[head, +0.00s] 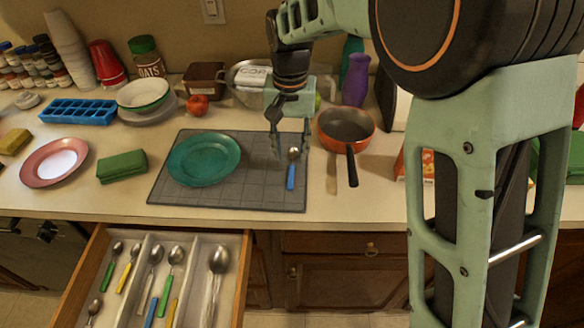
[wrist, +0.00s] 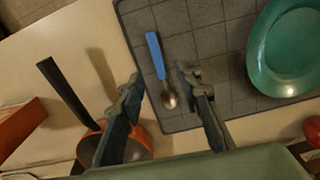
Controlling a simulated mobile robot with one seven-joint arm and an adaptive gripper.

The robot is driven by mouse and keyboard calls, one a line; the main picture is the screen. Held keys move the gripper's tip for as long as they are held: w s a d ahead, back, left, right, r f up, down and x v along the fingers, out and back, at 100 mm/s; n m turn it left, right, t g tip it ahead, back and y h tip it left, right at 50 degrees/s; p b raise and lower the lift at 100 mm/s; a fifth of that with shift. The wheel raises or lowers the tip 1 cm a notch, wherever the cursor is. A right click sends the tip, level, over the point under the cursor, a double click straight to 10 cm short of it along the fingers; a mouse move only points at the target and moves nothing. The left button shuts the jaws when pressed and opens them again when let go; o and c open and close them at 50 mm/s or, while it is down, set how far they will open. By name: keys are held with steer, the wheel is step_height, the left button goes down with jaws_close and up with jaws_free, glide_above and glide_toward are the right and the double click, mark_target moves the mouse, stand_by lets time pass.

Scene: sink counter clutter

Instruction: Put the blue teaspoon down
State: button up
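The blue teaspoon (head: 291,176) lies on the right part of the grey mat (head: 230,196), its blue handle toward the front edge. It also shows in the wrist view (wrist: 156,56), with its metal bowl between my fingers in the picture. My gripper (head: 290,144) is above the bowl end of the spoon. In the wrist view its two fingers (wrist: 163,88) are wide apart, with neither visibly touching the spoon. The gripper is open and empty.
A teal plate (head: 204,160) sits on the mat to the left. An orange pan (head: 345,126) stands just right of the mat, its dark handle forward. An open drawer (head: 245,270) with several spoons juts out below. The mat's front strip is clear.

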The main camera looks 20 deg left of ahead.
mark_target(291, 174)
step_height(291, 174, down, 6)
steer(key=shift+s+d+r, duration=0.1)
steer(key=shift+s, duration=0.05)
stand_by(0.3)
jaws_close()
